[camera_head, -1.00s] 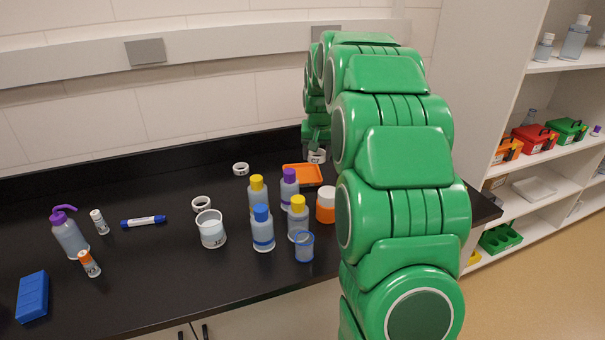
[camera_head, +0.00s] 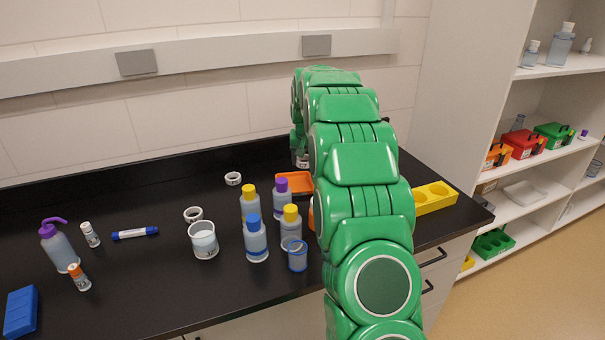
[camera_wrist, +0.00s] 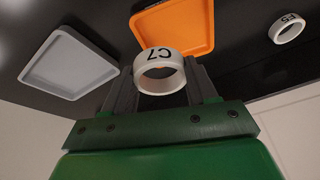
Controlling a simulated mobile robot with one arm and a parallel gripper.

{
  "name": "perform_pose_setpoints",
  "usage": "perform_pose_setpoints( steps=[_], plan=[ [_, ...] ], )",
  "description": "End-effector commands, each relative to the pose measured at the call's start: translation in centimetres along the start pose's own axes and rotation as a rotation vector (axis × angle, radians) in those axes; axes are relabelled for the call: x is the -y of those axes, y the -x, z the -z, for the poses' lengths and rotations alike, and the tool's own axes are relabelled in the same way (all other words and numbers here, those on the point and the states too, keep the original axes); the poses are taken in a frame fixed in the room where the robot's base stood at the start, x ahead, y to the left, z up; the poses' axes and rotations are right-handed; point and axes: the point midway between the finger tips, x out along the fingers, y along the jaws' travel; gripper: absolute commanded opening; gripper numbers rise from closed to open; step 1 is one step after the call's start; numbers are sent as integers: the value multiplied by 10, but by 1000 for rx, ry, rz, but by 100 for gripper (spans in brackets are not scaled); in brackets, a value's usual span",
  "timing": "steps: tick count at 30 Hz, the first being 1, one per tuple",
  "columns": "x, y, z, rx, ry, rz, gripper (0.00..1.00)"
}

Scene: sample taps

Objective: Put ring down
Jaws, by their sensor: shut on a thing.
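A white ring marked C7 (camera_wrist: 159,74) is between the fingers of my gripper (camera_wrist: 162,88) in the wrist view, and the gripper is shut on it. In the head view my gripper (camera_head: 299,147) is at the back of the bench, just behind the orange tray (camera_head: 295,189), with a bit of the white ring showing below it. The wrist view shows the orange tray (camera_wrist: 180,22) and a grey tray (camera_wrist: 70,65), both with nothing seen in them. I cannot tell how high the ring is above the bench.
A second ring (camera_wrist: 288,28) lies beside the orange tray, and a third ring (camera_head: 193,214) lies further forward. Bottles with blue (camera_head: 256,242), yellow and purple caps stand in front of the tray. A yellow rack (camera_head: 435,198) is right of my arm. The bench's back left is clear.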

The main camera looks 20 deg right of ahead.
Motion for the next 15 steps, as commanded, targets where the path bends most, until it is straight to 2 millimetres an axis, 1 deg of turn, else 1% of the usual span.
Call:
perform_pose_setpoints(
  steps=[1,9,15],
  plan=[
    [0,-8,2,1,0,0,24],
    [2,-40,16,-1,0,0,24],
    [3,-57,23,-1,0,0,24]
  ],
)
